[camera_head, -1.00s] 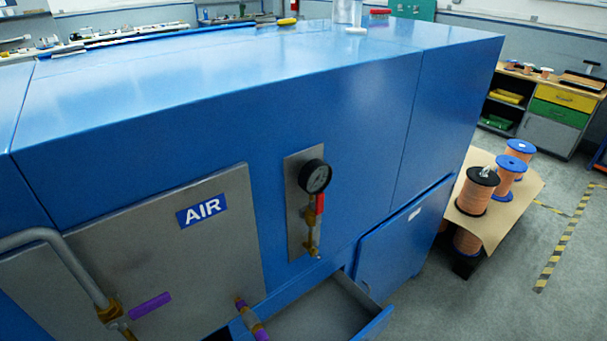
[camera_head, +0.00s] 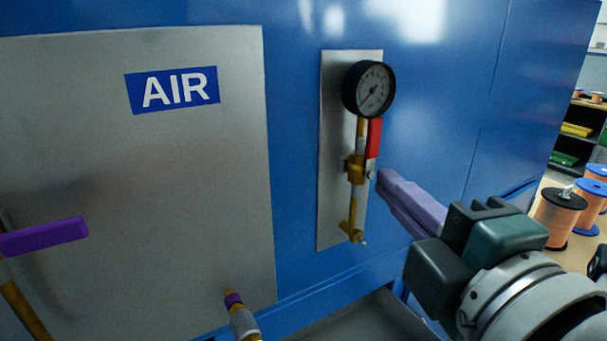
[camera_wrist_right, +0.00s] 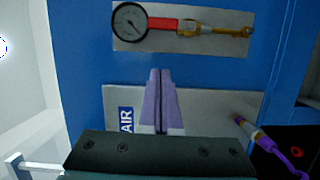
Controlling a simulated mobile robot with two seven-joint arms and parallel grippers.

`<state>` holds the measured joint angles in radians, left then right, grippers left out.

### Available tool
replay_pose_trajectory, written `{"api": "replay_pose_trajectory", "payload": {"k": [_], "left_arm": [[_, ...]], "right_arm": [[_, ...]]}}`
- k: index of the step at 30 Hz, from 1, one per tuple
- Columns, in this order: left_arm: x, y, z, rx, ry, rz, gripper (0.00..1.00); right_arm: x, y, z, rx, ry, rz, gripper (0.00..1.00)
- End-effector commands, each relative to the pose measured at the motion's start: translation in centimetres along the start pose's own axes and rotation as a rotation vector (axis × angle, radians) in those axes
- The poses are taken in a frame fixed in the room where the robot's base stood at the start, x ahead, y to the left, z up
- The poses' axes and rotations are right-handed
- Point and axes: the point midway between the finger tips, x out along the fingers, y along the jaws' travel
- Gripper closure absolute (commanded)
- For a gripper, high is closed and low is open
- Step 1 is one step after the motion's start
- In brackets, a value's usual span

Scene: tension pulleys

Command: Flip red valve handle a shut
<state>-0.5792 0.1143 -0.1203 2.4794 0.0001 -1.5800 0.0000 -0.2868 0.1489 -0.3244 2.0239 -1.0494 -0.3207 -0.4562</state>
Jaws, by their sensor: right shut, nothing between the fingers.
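The red valve handle (camera_head: 374,138) sits on a brass valve (camera_head: 356,168) below a round black-rimmed gauge (camera_head: 369,89). The handle points up, along the vertical pipe. In the right wrist view the red handle (camera_wrist_right: 163,25) lies in line with the pipe, beside the gauge (camera_wrist_right: 130,22). My right gripper (camera_head: 384,178) is shut and empty, its purple fingers pointing at the valve from the right, tips just right of and below the handle. Its closed fingertips (camera_wrist_right: 160,73) also show in the right wrist view, apart from the handle there. My left gripper is out of view.
The gauge and valve sit on a grey plate (camera_head: 332,200) on the blue cabinet (camera_head: 440,110). A grey AIR panel (camera_head: 180,170) with a purple handle (camera_head: 44,237) is at left. An open drawer (camera_head: 370,318) is below. Wire spools (camera_head: 558,217) stand at right.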

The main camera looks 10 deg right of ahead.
Motion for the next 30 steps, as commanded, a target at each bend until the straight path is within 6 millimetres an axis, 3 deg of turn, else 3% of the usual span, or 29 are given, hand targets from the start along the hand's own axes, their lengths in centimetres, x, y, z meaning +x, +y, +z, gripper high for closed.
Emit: {"api": "replay_pose_trajectory", "payload": {"k": [3,17,23,30], "left_arm": [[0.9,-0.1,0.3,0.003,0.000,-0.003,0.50],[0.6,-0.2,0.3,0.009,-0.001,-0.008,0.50],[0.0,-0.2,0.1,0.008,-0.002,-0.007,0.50],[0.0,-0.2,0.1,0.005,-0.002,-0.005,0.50]], "right_arm": [[0.1,-0.8,-0.6,-0.034,0.026,0.015,1.00],[0.7,-0.5,-0.7,-0.038,0.029,0.017,1.00],[3.8,-0.3,-0.8,-0.039,0.029,0.020,1.00],[9.0,-0.4,-0.9,-0.037,0.028,0.018,1.00]]}}
